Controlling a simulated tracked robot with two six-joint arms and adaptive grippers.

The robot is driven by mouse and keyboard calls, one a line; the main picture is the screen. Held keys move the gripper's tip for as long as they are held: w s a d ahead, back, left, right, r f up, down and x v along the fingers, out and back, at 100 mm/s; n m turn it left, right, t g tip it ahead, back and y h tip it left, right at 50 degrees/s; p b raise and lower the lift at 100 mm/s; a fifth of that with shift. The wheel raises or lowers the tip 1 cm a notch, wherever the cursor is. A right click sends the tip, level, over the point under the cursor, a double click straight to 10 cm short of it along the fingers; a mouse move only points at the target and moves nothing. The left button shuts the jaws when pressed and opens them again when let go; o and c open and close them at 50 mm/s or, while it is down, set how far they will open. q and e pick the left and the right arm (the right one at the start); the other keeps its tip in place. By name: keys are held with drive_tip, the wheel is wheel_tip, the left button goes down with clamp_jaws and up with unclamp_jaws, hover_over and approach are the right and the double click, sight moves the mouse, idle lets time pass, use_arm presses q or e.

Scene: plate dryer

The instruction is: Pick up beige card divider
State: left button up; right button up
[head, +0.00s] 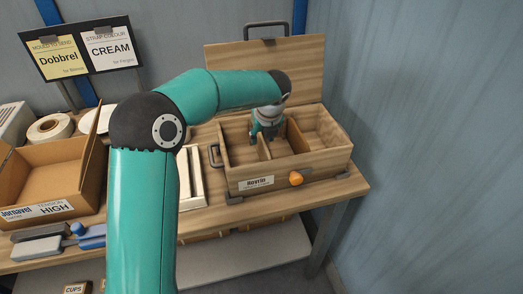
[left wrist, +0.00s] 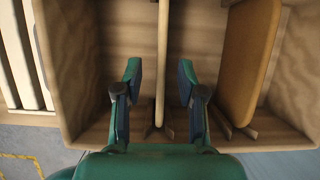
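The beige card divider (left wrist: 161,45) stands upright in the wooden box (head: 310,173); in the left wrist view it is seen nearly edge-on, as a thin pale strip. My left gripper (left wrist: 160,72) is open, one finger on each side of the divider, with a visible gap between each finger and it. In the head view my left gripper (head: 267,131) reaches down into the box and partly hides the divider (head: 262,148). A browner divider (left wrist: 248,60) stands to the right in the same box. My right gripper is in neither view.
The box's lid (head: 268,68) stands open behind it. A tray of pale strips (head: 190,180) lies left of the box, and an open cardboard box (head: 55,180) is further left. An orange knob (head: 296,178) is on the box front. A wall (head: 430,150) closes off the right.

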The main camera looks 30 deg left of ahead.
sight(261, 144)
use_arm(q)
drive_tip(key=p+x, duration=0.1)
drive_tip(key=x, duration=0.4)
drive_tip(key=shift+w+f, duration=0.1)
drive_tip(key=shift+w, duration=0.1)
drive_tip(key=shift+f, duration=0.1)
drive_tip(key=shift+f, duration=0.25)
idle(0.4)
clamp_jaws()
